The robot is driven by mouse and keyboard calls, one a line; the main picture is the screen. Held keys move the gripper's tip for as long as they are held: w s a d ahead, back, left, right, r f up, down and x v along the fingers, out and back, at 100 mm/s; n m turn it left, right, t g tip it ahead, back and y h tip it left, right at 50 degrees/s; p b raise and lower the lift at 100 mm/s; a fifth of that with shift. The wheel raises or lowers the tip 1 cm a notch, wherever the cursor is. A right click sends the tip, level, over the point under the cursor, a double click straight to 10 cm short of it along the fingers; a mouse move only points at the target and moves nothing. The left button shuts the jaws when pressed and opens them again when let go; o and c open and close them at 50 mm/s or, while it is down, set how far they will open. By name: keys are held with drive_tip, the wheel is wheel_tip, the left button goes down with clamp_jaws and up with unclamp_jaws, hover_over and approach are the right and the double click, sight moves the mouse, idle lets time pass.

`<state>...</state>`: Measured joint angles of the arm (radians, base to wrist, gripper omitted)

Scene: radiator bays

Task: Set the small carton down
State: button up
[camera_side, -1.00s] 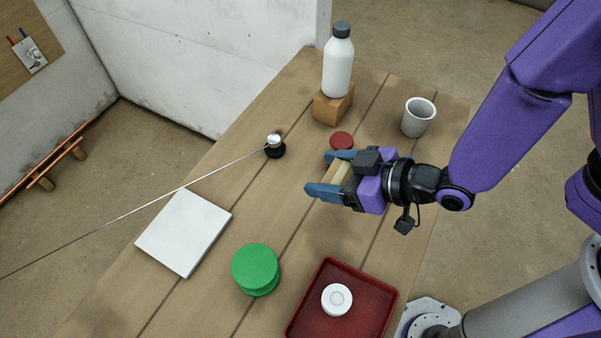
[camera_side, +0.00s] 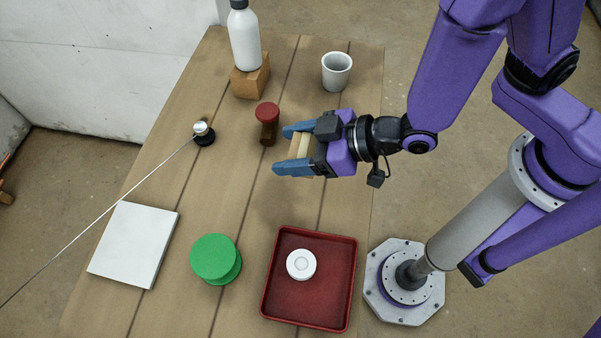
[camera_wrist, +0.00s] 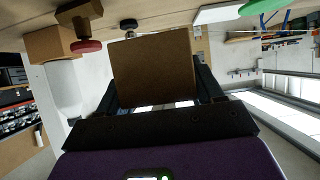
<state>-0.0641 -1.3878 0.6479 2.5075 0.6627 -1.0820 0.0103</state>
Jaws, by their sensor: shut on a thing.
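The small carton (camera_side: 302,145) is a tan-brown box between the blue fingers of my gripper (camera_side: 282,150), which is shut on it. In the wrist view the carton (camera_wrist: 152,70) shows one plain brown face between the dark fingers (camera_wrist: 158,92). The carton seems held above the tabletop; the exact gap cannot be told. The fingers and wrist hide part of the carton in the side view.
A white bottle (camera_side: 245,42) stands on a wooden block (camera_side: 250,82). A grey cup (camera_side: 337,70), a metal knob (camera_side: 203,131) with a thin rod, a white slab (camera_side: 133,245), a green spool (camera_side: 214,258) and a red tray (camera_side: 320,305) holding a white disc (camera_side: 301,264) stand around.

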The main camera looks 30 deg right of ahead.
sight(296, 187)
drive_tip(key=shift+d+f, duration=0.15)
drive_tip(key=shift+f, duration=4.85)
drive_tip(key=shift+f, duration=0.15)
drive_tip(key=o, duration=1.1)
drive_tip(key=shift+r, duration=0.2)
drive_tip(key=shift+v, duration=6)
drive_tip(key=shift+f, duration=0.1)
